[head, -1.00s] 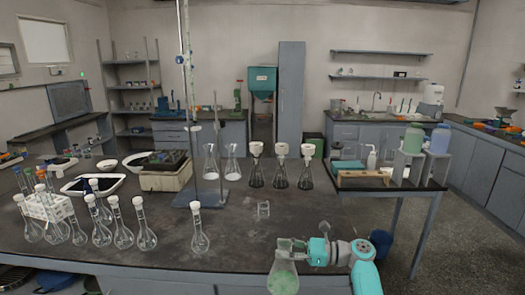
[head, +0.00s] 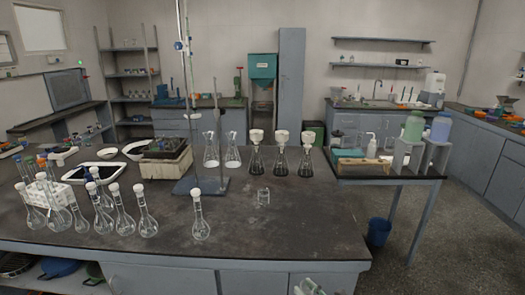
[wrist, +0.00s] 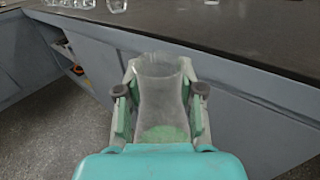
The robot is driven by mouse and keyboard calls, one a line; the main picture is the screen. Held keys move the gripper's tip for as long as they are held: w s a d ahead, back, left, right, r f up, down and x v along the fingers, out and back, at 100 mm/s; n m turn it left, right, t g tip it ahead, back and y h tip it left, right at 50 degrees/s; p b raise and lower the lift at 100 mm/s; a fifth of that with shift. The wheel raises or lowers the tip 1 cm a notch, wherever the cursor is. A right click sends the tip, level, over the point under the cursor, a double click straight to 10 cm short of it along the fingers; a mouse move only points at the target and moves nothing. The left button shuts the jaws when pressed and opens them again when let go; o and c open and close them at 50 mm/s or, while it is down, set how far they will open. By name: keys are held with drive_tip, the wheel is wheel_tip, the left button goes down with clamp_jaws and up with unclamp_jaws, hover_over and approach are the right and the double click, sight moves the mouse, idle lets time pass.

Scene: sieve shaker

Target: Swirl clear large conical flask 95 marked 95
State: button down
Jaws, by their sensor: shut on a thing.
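My gripper (wrist: 160,90) is shut on a clear conical flask (wrist: 160,100), with one finger on each side of its wall. The flask holds a shallow green layer at its bottom. No marking can be read on it. In the wrist view the flask is in front of the bench's grey side, apart from the bench. In the head view only the top of what appears to be the held flask and gripper (head: 308,288) shows at the bottom edge, and the rest is cut off.
The dark bench top (head: 290,225) is mostly clear at the front right. A small glass beaker (head: 263,196) and a volumetric flask (head: 200,218) stand there. Two clear conical flasks (head: 210,150) stand farther back. A blue bin (head: 379,232) is on the floor at right.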

drive_tip(key=s+d+f+m+t+h, duration=0.1)
drive_tip(key=s+d+m+t+h, duration=0.25)
drive_tip(key=s+d+h, duration=0.35)
drive_tip(key=shift+g+y, duration=0.25)
drive_tip(key=shift+y, duration=0.45)
drive_tip(key=shift+s+a+r, duration=0.2)
drive_tip(key=shift+a+r, duration=0.1)
drive_tip(key=shift+r, duration=0.5)
drive_tip(key=shift+s+a+r, duration=0.15)
drive_tip(key=shift+a+r, duration=0.2)
drive_tip(key=shift+r, duration=0.45)
drive_tip(key=shift+s+a+r, duration=0.2)
drive_tip(key=shift+a+r, duration=0.1)
drive_tip(key=shift+r, duration=0.5)
drive_tip(key=shift+s, duration=0.15)
